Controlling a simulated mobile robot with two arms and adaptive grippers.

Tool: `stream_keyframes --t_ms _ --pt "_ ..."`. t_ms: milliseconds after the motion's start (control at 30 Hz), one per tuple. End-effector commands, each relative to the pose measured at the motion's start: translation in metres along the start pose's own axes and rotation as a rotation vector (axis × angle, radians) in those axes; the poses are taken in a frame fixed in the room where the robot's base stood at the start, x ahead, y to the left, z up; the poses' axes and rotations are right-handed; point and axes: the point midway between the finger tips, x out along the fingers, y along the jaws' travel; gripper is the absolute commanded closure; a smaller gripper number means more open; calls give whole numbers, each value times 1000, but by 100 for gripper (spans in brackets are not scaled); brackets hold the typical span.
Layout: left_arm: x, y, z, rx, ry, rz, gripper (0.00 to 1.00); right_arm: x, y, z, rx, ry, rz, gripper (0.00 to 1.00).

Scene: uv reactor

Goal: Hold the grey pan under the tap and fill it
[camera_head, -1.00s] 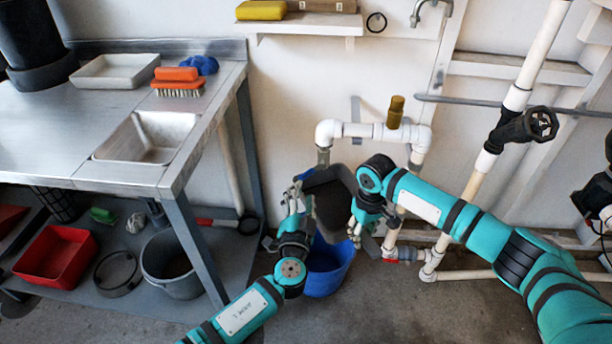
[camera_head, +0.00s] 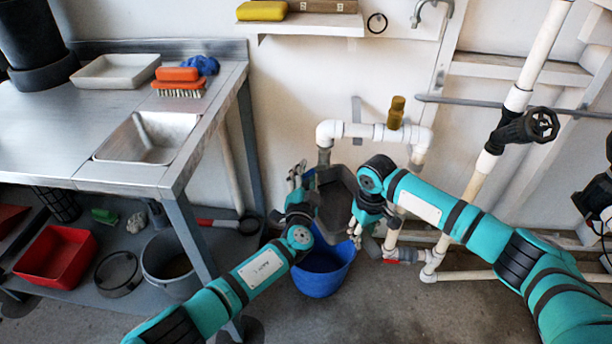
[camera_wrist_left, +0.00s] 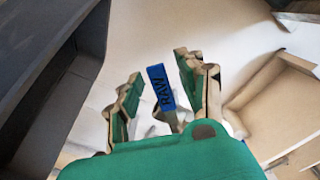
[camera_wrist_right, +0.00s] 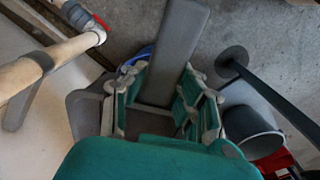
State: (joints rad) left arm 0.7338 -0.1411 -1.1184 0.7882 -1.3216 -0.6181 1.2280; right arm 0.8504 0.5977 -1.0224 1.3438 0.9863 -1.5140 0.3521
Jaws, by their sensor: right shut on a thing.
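The grey pan (camera_head: 338,205) is low by the wall in the head view, above a blue bucket (camera_head: 326,270). My right gripper (camera_head: 362,225) is at the pan's right side, shut on it; the right wrist view shows a grey part of the pan (camera_wrist_right: 177,55) between the fingers. A white pipe (camera_head: 358,130) turns down at its left end, with a grey outlet (camera_head: 323,157) over the pan's back left edge. A brass-coloured fitting (camera_head: 396,112) tops this pipe. My left gripper (camera_head: 297,178) is open and points up, left of the pan. A blue "RAW" tag (camera_wrist_left: 161,87) shows between its fingers.
A curved grey tap (camera_head: 430,10) is higher on the wall. The steel sink bench (camera_head: 120,180) stands left, with a grey bucket (camera_head: 170,265) and red tub (camera_head: 57,257) below. A pipe with a black valve (camera_head: 520,128) rises on the right.

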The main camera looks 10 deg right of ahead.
Motion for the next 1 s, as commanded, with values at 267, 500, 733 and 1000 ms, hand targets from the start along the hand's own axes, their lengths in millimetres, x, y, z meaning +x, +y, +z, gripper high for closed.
stream_keyframes --t_ms 267,500,733,1000 --pt "0 0 0 0 0 0 87 -2 0 -2 0 6 -1 100" --pt "0 0 0 0 0 0 100 -2 0 -2 0 7 -1 100" --pt "-1 1 0 1 -1 1 100 -2 0 -2 0 7 -1 100" --pt "-2 3 1 1 -2 4 100 -2 0 -2 0 7 -1 100"
